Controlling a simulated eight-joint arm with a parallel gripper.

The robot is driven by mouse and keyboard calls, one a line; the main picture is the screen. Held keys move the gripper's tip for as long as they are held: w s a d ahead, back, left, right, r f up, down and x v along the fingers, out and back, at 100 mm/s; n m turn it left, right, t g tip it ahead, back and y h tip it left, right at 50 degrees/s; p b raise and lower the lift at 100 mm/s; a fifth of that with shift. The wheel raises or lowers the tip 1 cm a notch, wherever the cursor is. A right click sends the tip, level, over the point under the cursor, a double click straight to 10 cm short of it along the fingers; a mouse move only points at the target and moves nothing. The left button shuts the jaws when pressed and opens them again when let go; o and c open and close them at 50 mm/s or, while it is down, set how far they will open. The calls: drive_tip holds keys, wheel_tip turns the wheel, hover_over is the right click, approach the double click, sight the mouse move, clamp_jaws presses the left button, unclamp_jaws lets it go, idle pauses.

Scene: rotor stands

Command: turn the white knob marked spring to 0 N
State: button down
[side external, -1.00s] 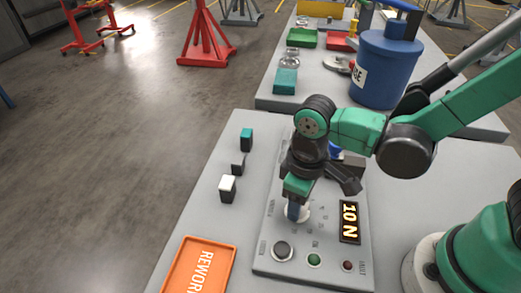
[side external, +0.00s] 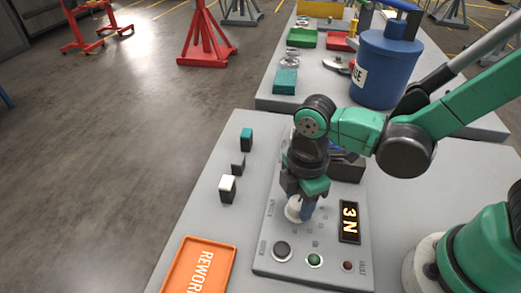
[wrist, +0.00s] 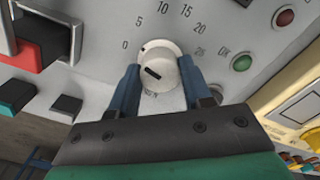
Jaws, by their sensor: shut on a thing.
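The white knob (side external: 292,210) sits on the grey control panel (side external: 285,266). In the wrist view the knob (wrist: 160,57) carries a dark mark on its face and a small dark mark at its rim, towards the low end of the scale between 0 and 5. The printed scale around it runs from 0 to 25. My gripper (wrist: 161,78) has its two blue fingers shut on opposite sides of the knob. In the side view my gripper (side external: 303,208) points down at the panel and partly hides the knob. The display (side external: 350,222) reads 3 N.
A dark round button (side external: 282,250), a green button (side external: 314,260) and a red button (side external: 347,266) lie near the panel's front edge. An orange REWORK tray (side external: 180,283) and several small blocks stand left of the panel. A blue bin (side external: 395,75) stands behind.

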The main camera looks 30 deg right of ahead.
sight(299, 202)
drive_tip(key=shift+n, duration=1.4)
drive_tip(key=shift+c, duration=1.9)
unclamp_jaws()
drive_tip(key=shift+r, duration=0.1)
drive_tip(key=shift+r, duration=2.75)
